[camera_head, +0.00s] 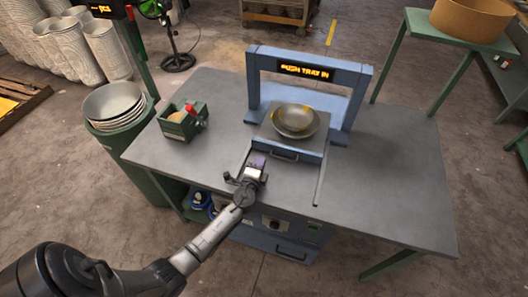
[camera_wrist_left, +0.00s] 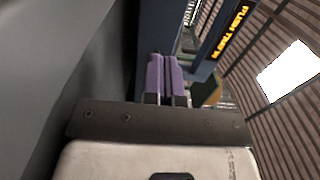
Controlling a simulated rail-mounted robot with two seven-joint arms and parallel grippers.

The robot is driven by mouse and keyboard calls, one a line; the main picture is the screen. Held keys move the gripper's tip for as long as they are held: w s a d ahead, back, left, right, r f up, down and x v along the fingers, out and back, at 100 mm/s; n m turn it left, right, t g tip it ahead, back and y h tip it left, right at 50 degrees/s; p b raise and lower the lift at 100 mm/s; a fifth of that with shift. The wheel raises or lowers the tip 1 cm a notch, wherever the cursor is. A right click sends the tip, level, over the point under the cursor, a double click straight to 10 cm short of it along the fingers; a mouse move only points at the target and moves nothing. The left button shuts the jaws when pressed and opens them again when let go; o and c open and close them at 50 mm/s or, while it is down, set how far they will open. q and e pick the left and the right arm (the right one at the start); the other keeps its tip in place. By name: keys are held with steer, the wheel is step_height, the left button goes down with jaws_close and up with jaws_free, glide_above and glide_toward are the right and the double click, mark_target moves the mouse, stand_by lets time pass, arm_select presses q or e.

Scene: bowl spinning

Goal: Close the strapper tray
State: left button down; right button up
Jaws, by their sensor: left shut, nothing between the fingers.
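The strapper tray (camera_head: 262,131) is a grey plate with a blue front panel and a handle (camera_head: 285,156). It sticks out toward me from under the blue strapper frame (camera_head: 362,92), whose sign reads "PUSH TRAY IN". A metal bowl (camera_head: 296,119) rests on the tray. My left gripper (camera_head: 257,163) is just in front of the tray's front panel, left of the handle; I cannot tell whether it touches. Its purple fingers (camera_wrist_left: 166,76) are shut together and empty in the left wrist view. My right gripper is not in view.
A green box (camera_head: 182,122) with a red-topped item stands left on the table (camera_head: 390,185). A bin with stacked bowls (camera_head: 113,101) stands beyond the left edge. A rail (camera_head: 319,178) runs along the tray's right side. The table's right part is clear.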

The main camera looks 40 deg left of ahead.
mark_target(266, 147)
arm_select(q)
steer(key=shift+x, duration=2.45)
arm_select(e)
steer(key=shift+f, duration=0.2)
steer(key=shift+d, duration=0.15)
